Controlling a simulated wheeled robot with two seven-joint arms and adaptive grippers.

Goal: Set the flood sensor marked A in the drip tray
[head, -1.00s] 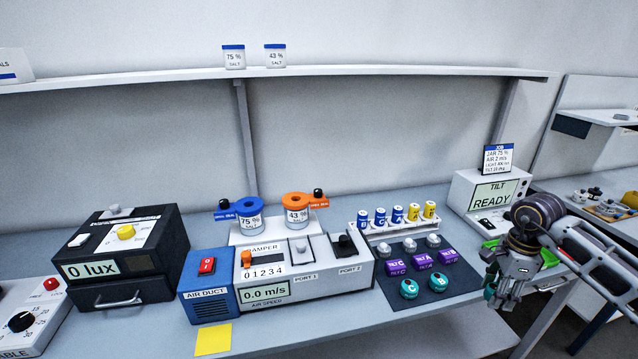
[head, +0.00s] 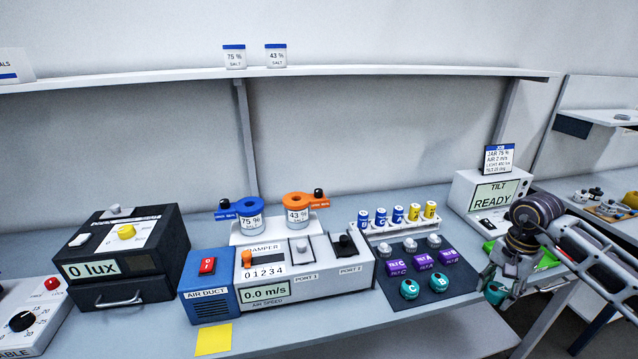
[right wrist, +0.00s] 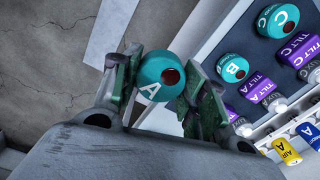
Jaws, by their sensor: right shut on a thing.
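The flood sensor marked A (right wrist: 158,80) is a teal round body with a dark red spot. It also shows in the head view (head: 495,293). My right gripper (right wrist: 154,84) is shut on it, with a finger on either side, and holds it by the bench's front edge. The gripper also shows at the right of the head view (head: 497,288). A bright green tray (head: 546,261), which appears to be the drip tray, lies behind the gripper and is partly hidden by my right arm. My left gripper is not in view.
Flood sensors C (head: 409,289) and B (head: 438,283) stand on the dark mat (head: 400,304), with purple tilt sensors (head: 396,267) behind. A white TILT READY box (head: 466,190) stands behind the green tray. The damper box (head: 310,271) is further left. The bench front near the mat is clear.

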